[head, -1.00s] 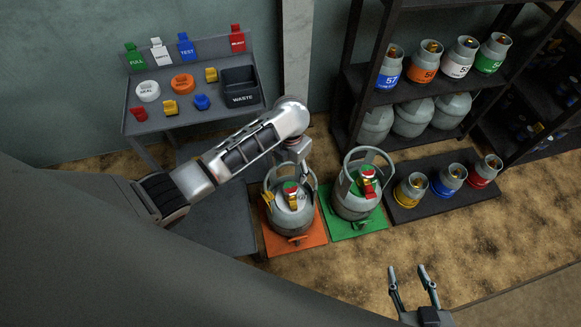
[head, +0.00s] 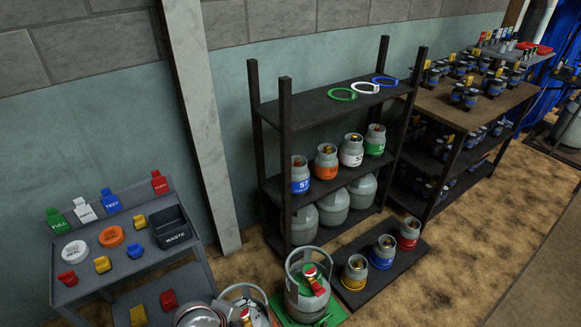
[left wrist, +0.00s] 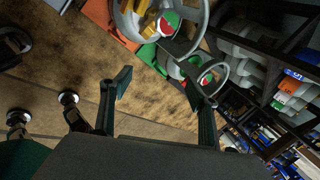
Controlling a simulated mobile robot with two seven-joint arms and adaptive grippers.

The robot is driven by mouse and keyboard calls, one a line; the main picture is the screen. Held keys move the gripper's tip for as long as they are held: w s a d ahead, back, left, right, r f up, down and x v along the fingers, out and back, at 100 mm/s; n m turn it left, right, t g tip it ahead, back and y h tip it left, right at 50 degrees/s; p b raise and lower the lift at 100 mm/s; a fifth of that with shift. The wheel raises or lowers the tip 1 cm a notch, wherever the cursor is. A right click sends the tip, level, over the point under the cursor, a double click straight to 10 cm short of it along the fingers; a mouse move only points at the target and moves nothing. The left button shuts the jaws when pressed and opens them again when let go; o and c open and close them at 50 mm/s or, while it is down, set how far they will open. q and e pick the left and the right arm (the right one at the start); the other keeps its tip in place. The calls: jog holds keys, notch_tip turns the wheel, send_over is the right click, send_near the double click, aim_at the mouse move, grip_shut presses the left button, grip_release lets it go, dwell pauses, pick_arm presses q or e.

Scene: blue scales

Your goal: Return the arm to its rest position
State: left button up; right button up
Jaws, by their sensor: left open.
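My left gripper shows in the left wrist view (left wrist: 157,84) with its two fingers spread apart and nothing between them. Beyond the fingers stand a grey gas cylinder (left wrist: 133,22) near the orange mat (left wrist: 105,20) and another cylinder by the green mat (left wrist: 148,54). No contact shows between fingers and cylinders. In the head view, a silver round part at the bottom edge seems to be my left arm; its gripper is hidden or out of frame there. My right gripper cannot be made out in either view.
The cylinder on the green mat (head: 307,287) stands left of a low black platform (head: 352,297) with three small cylinders. A dark shelf rack (head: 285,140) stands behind. A grey sorting bench (head: 82,283) with a waste bin (head: 171,228) is at left. Brown floor (head: 440,265) is open at right.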

pick_arm(q)
jog(key=s+a+r+n+t+p, duration=0.2)
jog(key=s+r+n, duration=0.4)
jog(key=n, duration=0.3)
jog(key=s+a+r+n+t+p, duration=0.3)
jog(key=s+a+r+n+t, duration=0.1)
jog(key=s+r+n, duration=0.3)
jog(key=shift+s+a+n, duration=0.3)
jog(key=shift+s+n, duration=0.05)
jog(key=shift+n, duration=0.65)
pick_arm(e)
jog(key=shift+s+a+r+m+g, duration=0.15)
jog(key=shift+s+r, duration=0.2)
jog(key=shift+s, duration=0.2)
jog(key=shift+s+d+r+m+g, duration=0.15)
jog(key=shift+s+r, duration=0.15)
jog(key=shift+s, duration=0.25)
jog(key=shift+w+a+r, duration=0.1)
jog(key=shift+w+r, duration=0.15)
jog(key=shift+r, duration=0.1)
